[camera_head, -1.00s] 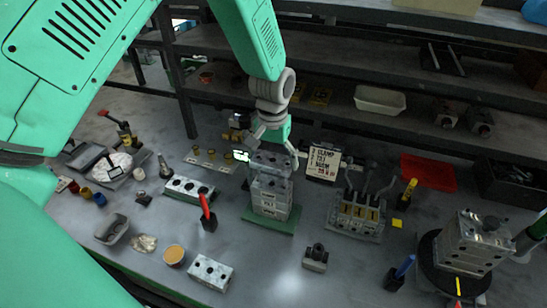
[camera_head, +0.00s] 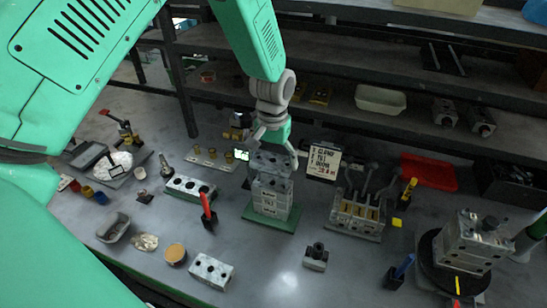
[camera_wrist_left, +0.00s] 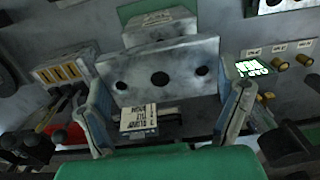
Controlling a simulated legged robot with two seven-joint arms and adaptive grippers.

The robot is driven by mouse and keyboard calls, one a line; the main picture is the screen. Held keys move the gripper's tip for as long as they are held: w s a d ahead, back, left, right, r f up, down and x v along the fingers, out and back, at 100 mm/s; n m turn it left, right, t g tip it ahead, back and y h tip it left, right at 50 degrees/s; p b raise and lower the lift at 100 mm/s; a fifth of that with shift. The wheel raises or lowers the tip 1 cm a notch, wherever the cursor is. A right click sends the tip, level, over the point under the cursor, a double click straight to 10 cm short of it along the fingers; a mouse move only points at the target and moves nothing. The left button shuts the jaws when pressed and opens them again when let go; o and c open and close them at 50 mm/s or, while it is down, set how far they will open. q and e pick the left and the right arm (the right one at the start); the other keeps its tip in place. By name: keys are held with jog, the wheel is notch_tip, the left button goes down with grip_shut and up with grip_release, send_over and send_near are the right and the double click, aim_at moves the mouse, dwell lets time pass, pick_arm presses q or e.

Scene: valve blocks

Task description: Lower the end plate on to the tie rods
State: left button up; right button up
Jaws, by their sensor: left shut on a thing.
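My left gripper (camera_head: 272,148) is shut on the end plate (camera_head: 270,163), a grey metal block with holes, and holds it over the valve stack. The plate (camera_wrist_left: 140,68) shows three dark holes in the left wrist view, with a finger at each end. The valve stack (camera_head: 272,198), grey blocks with white labels, stands upright on a green base plate (camera_head: 259,219); it also shows beyond the plate in the left wrist view (camera_wrist_left: 160,27). I cannot make out the tie rods or whether the plate touches the stack. My right gripper is not in view.
A lever valve bank (camera_head: 357,213) stands to the right, a sign (camera_head: 323,161) behind it. A red-handled tool (camera_head: 208,210) and drilled blocks (camera_head: 210,270) lie left and in front. Another stack stands on a black turntable (camera_head: 428,265). Shelves (camera_head: 400,130) run behind.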

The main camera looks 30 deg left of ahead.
aim_at(273, 183)
pick_arm(q)
jog(key=shift+f+b, duration=1.65)
jog(key=shift+f, duration=1.85)
jog(key=o, duration=1.2)
jog(key=shift+r, duration=0.1)
jog(key=shift+r, duration=0.15)
notch_tip(273, 183, up, 10)
jog(key=shift+r, duration=0.75)
